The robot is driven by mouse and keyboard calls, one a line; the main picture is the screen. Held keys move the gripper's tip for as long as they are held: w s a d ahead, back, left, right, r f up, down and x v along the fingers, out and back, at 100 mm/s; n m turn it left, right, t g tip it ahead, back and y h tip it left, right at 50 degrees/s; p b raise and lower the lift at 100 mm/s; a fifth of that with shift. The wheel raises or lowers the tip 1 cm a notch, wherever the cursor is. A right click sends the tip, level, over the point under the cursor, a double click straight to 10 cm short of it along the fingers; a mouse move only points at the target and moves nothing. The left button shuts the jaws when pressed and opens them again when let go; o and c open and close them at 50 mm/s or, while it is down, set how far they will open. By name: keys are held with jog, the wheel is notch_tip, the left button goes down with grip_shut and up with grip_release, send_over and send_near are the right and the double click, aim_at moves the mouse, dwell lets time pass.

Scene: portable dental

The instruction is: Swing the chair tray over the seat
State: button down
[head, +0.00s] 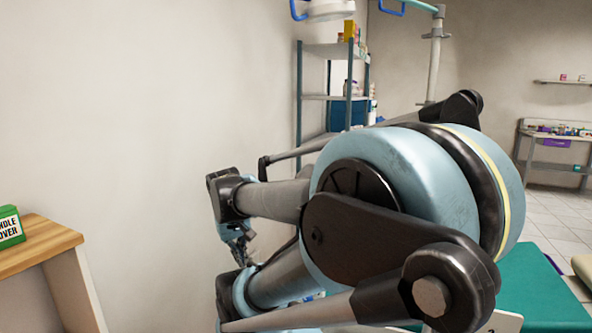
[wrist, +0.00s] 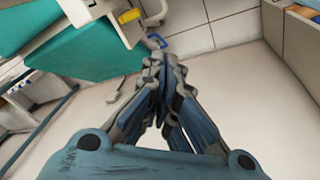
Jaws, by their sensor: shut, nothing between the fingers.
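The teal chair padding (head: 545,290) shows at the lower right of the head view, partly hidden behind my arm. In the wrist view, teal padding (wrist: 85,52) fills the upper left. A white panel (wrist: 88,12) lies against it; I cannot tell if this is the chair tray. A small blue loop handle (wrist: 156,41) shows just beyond my fingertips, close to them in the picture; contact cannot be told. My gripper (wrist: 160,62) is shut and empty. In the head view, my gripper (head: 240,252) hangs low left of centre, near the wall.
A wooden-topped cabinet (head: 45,245) with a green box (head: 9,227) stands at the left. A shelf rack (head: 333,98) stands behind my arm. A yellow part (wrist: 130,15) is beside the white panel. Pale floor or wall surrounds my fingers.

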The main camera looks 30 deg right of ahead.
jog(key=w+d+r+h, duration=0.45)
jog(key=w+d, duration=0.35)
jog(key=w, duration=0.2)
jog(key=w+d+r+h, duration=0.4)
jog(key=w+d+r, duration=0.2)
jog(key=w+d, duration=0.25)
jog(key=w+d+r+g+h, duration=0.15)
jog(key=w+d+h, duration=0.25)
jog(key=w, duration=0.6)
jog(key=w+d+r+h, duration=0.2)
jog(key=w+d+h, duration=0.2)
jog(key=w, duration=0.5)
jog(key=s+d, duration=0.2)
jog(key=d, duration=1.1)
jog(key=shift+s+d+f, duration=0.15)
jog(key=shift+f, duration=0.1)
jog(key=s+d+g, duration=0.1)
jog(key=d, duration=0.1)
jog(key=s+d+m+g, duration=0.2)
jog(key=d, duration=0.1)
jog(key=shift+s+d+y, duration=0.1)
jog(key=shift+d+y, duration=0.15)
jog(key=shift+d, duration=0.1)
jog(key=shift+g, duration=0.25)
